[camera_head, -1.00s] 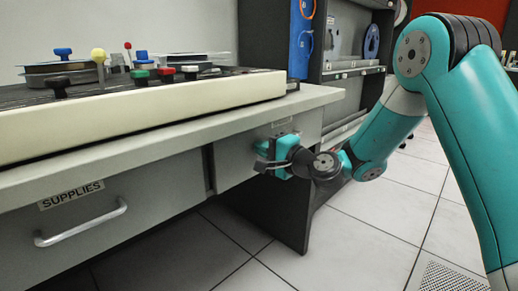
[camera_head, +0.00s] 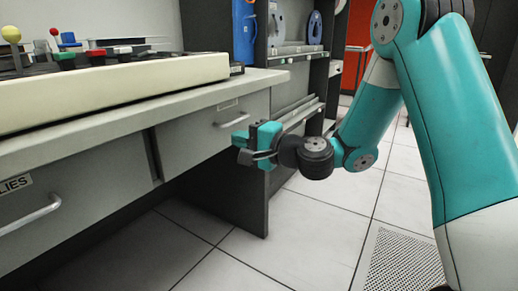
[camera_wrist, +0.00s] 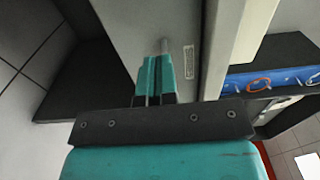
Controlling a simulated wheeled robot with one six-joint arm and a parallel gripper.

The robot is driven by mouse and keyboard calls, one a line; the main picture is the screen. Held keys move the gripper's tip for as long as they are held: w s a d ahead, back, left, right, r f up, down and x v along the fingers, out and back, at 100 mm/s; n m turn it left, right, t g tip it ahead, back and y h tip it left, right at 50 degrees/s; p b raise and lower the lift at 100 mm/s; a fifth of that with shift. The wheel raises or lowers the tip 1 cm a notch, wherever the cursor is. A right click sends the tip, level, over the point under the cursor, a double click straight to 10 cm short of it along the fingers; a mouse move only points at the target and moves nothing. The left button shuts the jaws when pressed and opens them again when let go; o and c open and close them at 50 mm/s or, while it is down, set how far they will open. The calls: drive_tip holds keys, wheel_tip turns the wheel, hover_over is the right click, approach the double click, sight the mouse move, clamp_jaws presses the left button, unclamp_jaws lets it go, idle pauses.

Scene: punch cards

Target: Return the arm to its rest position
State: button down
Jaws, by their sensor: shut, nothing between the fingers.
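My teal arm (camera_head: 450,110) reaches in from the right in the head view and bends down at the elbow. My gripper (camera_head: 240,146) is in front of the desk's right-hand drawer, apart from its handle as far as the head view shows. In the wrist view my gripper (camera_wrist: 156,68) has its two teal fingers together with nothing between them.
The grey desk (camera_head: 110,138) carries a cream console (camera_head: 120,88) with coloured knobs. A drawer with a bar handle (camera_head: 30,214) is at lower left. A dark shelf unit (camera_head: 290,60) with reels and a blue binder (camera_head: 244,30) stands behind. Tiled floor (camera_head: 290,225) is open below my arm.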

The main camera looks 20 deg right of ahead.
drive_tip(key=s+a+r+n+g+y+p, duration=0.1)
drive_tip(key=s+a+n+g, duration=0.45)
drive_tip(key=s, duration=0.25)
drive_tip(key=s+a+r+n+g+y+p, duration=0.1)
drive_tip(key=s+a+n+g, duration=0.4)
drive_tip(key=s+n, duration=0.25)
drive_tip(key=s+d+n+g+h+p, duration=0.35)
drive_tip(key=s+n+h, duration=0.3)
drive_tip(key=s, duration=0.85)
wheel_tip(320, 180, up, 38)
drive_tip(key=d+g+h+p, duration=0.1)
drive_tip(key=p, duration=3.6)
drive_tip(key=shift+d+m, duration=0.2)
drive_tip(key=shift+m, duration=0.25)
